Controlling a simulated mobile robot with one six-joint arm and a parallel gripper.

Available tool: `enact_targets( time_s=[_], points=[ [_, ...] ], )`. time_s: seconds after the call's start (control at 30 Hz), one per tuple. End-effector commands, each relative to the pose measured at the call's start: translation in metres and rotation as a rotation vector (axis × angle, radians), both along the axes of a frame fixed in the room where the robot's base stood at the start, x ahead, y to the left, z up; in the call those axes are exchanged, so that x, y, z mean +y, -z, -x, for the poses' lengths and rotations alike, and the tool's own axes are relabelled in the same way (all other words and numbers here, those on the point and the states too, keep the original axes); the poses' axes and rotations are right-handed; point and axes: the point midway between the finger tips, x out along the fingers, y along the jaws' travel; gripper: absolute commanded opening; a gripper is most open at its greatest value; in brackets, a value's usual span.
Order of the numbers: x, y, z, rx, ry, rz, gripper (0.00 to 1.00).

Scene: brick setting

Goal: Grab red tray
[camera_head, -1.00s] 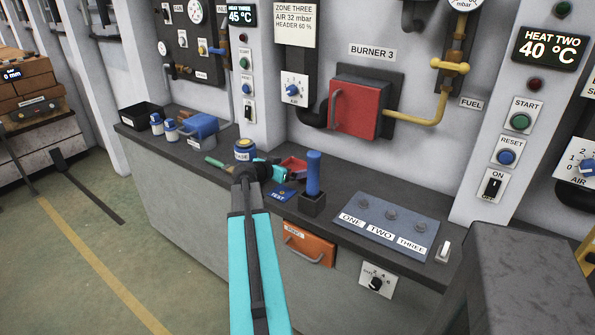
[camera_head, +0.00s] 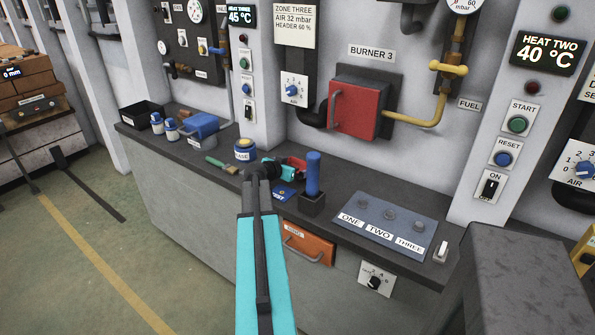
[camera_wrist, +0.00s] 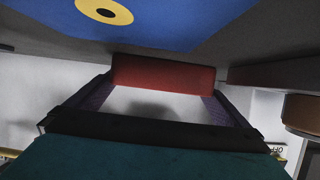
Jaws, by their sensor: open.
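The red tray (camera_head: 298,162) is small and lies on the dark counter, behind the blue upright handle. My gripper (camera_head: 282,170) is low over the counter at the tray's left and hides part of it. In the wrist view, a red face (camera_wrist: 163,73), seemingly the tray's, shows between the tips of my open gripper (camera_wrist: 160,90). The fingers stand to its left and right. Whether they touch it I cannot tell.
A blue-and-yellow tin (camera_head: 244,151) and a green-handled brush (camera_head: 222,165) lie left of my gripper. The blue upright handle (camera_head: 313,175) stands close on the right, with a blue TEST card (camera_head: 284,193) in front. A labelled panel (camera_head: 385,222) is farther right.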

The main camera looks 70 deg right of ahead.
Motion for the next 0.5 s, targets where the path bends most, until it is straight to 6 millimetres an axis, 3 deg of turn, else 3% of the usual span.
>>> enact_targets(
  time_s=[0.1,0.33,0.5],
  points=[
    [0.0002,-0.0001,-0.0001,0.000,0.000,0.000,0.98],
    [0.0001,-0.0002,-0.0002,0.000,0.000,0.000,0.59],
    [-0.0001,-0.0011,-0.0003,0.000,-0.001,0.001,0.59]
  ],
)
